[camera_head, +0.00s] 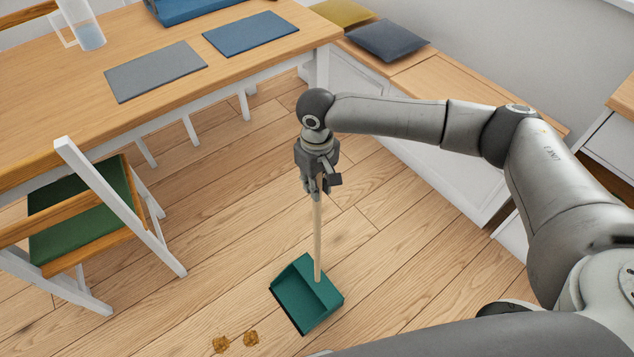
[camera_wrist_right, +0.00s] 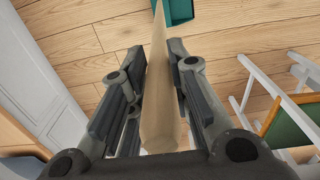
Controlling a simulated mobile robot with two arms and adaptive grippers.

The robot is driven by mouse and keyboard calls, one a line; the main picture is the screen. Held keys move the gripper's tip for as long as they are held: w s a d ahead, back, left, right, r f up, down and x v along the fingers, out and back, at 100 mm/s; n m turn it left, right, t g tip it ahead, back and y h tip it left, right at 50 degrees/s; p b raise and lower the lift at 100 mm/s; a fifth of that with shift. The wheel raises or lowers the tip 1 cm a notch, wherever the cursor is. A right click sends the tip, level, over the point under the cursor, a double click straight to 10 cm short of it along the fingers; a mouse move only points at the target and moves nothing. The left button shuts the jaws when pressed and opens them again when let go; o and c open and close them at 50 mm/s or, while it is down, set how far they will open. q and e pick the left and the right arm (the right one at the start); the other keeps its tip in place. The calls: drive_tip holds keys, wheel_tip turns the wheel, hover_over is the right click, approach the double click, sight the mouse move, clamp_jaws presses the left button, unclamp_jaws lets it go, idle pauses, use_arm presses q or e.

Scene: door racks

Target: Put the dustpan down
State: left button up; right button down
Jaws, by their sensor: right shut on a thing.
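The dustpan (camera_head: 306,293) is a teal pan on a long, light wooden handle that stands nearly upright. The pan is at or just above the wooden floor; I cannot tell whether it touches. My right gripper (camera_head: 317,186) is shut on the upper part of the handle. In the right wrist view the handle (camera_wrist_right: 160,95) runs between the fingers of my right gripper (camera_wrist_right: 155,85), and part of the teal pan (camera_wrist_right: 180,10) shows at the top edge. My left gripper is not in view.
Brown crumbs (camera_head: 235,341) lie on the floor left of the pan. A white chair with a green seat (camera_head: 80,235) stands at left, beside a wooden table (camera_head: 165,40). A white bench (camera_head: 420,165) runs along the wall at right. The floor around the pan is mostly clear.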

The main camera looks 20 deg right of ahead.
drive_tip(key=c, duration=1.3)
unclamp_jaws()
drive_tip(key=shift+f, duration=0.1)
drive_tip(key=shift+c, duration=0.2)
wheel_tip(320, 180, up, 12)
drive_tip(key=shift+r, duration=0.15)
